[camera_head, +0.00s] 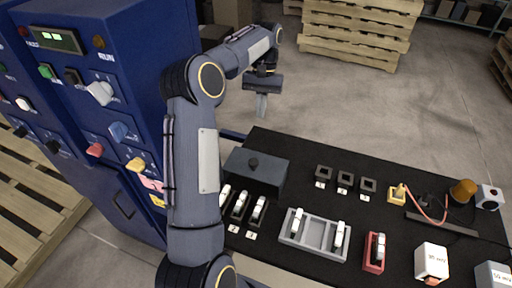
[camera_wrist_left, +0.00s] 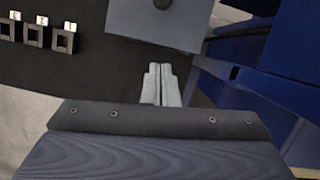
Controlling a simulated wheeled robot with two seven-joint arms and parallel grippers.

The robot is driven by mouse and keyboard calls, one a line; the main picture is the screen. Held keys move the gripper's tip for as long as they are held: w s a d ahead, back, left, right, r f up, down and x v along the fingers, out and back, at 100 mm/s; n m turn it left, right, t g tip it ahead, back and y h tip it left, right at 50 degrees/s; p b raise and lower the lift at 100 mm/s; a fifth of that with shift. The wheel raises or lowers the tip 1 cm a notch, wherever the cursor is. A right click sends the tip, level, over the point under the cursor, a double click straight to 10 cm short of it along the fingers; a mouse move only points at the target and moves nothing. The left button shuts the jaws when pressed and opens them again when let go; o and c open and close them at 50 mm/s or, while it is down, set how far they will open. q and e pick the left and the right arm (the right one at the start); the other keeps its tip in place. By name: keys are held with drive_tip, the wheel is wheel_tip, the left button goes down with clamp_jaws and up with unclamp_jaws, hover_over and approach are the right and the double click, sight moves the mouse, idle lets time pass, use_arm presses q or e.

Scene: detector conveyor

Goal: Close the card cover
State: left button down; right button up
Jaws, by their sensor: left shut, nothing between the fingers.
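The card cover appears to be the grey box-like piece (camera_head: 255,176) with a dark knob, at the table's left far part in the head view. Its grey top and round knob also show at the top of the left wrist view (camera_wrist_left: 155,25). What lies under it is hidden. My left gripper (camera_head: 261,112) is shut and empty, beyond the table's far edge and apart from the cover. Its closed fingers (camera_wrist_left: 162,80) point toward the cover in the left wrist view. My right gripper is not in view.
Black slots with white-topped pieces (camera_head: 240,207) stand right in front of the cover. Three dark square sockets (camera_head: 345,180) are to its right. A grey tray (camera_head: 314,232) lies nearer. A blue control cabinet (camera_head: 130,110) stands left. Open floor lies beyond the table.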

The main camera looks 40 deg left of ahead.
use_arm(q)
approach(256, 169)
drive_tip(key=w+a+f, duration=0.3)
drive_tip(key=w, duration=0.1)
drive_tip(key=s, duration=0.1)
drive_tip(key=s+d+p, duration=0.1)
drive_tip(key=s, duration=0.1)
drive_tip(key=shift+d+f, duration=0.25)
drive_tip(key=shift+f, duration=0.15)
drive_tip(key=shift+s+d+f, duration=0.15)
drive_tip(key=shift+s+d, duration=0.1)
drive_tip(key=shift+s, duration=0.2)
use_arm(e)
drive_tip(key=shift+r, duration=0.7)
